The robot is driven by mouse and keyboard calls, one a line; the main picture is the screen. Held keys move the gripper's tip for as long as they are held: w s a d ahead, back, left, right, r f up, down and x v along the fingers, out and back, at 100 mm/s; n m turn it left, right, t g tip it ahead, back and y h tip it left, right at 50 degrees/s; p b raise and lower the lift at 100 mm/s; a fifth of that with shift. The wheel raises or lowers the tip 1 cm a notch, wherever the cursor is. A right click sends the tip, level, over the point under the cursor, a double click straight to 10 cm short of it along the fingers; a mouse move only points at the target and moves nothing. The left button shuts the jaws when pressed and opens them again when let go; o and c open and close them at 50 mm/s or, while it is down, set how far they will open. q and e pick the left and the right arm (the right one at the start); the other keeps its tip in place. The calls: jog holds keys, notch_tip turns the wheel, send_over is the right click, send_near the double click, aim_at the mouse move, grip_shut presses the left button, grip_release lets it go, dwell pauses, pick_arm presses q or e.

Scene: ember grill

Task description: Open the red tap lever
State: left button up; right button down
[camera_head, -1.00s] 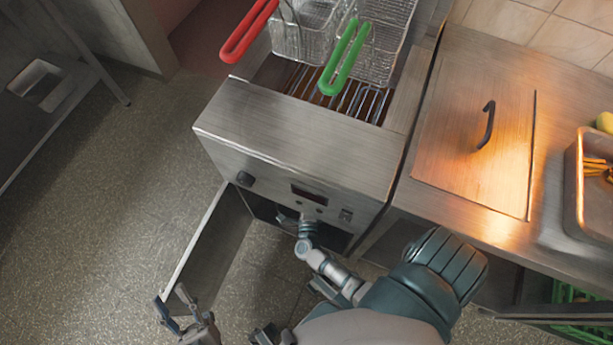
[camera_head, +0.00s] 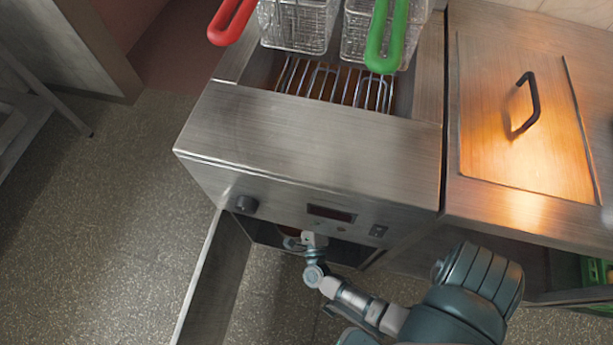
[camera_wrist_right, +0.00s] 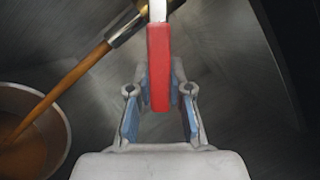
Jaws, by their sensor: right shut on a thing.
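The red tap lever (camera_wrist_right: 159,66) shows in the right wrist view, joined by a light metal stem to the tap's pipe (camera_wrist_right: 138,22). A brown stream (camera_wrist_right: 75,75) runs from the pipe's mouth into a round metal pot (camera_wrist_right: 62,128) at the left, which holds brown liquid. My right gripper (camera_wrist_right: 159,100) is shut on the red lever, with a finger on each side of it. In the head view my right gripper (camera_head: 310,240) reaches into the open cabinet under the fryer (camera_head: 310,140); the lever is hidden there. My left gripper is out of view.
The cabinet door (camera_head: 210,285) stands open at the left. Fryer baskets with a red handle (camera_head: 232,20) and a green handle (camera_head: 385,40) sit above the fryer. A counter with a lidded panel (camera_head: 515,150) stands at the right.

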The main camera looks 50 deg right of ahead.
jog(key=shift+a+f, duration=0.35)
jog(key=shift+a, duration=0.05)
jog(key=c, duration=1.2)
grip_release()
jog(key=shift+o, duration=0.8)
jog(key=shift+r, duration=0.25)
jog(key=v, duration=1.2)
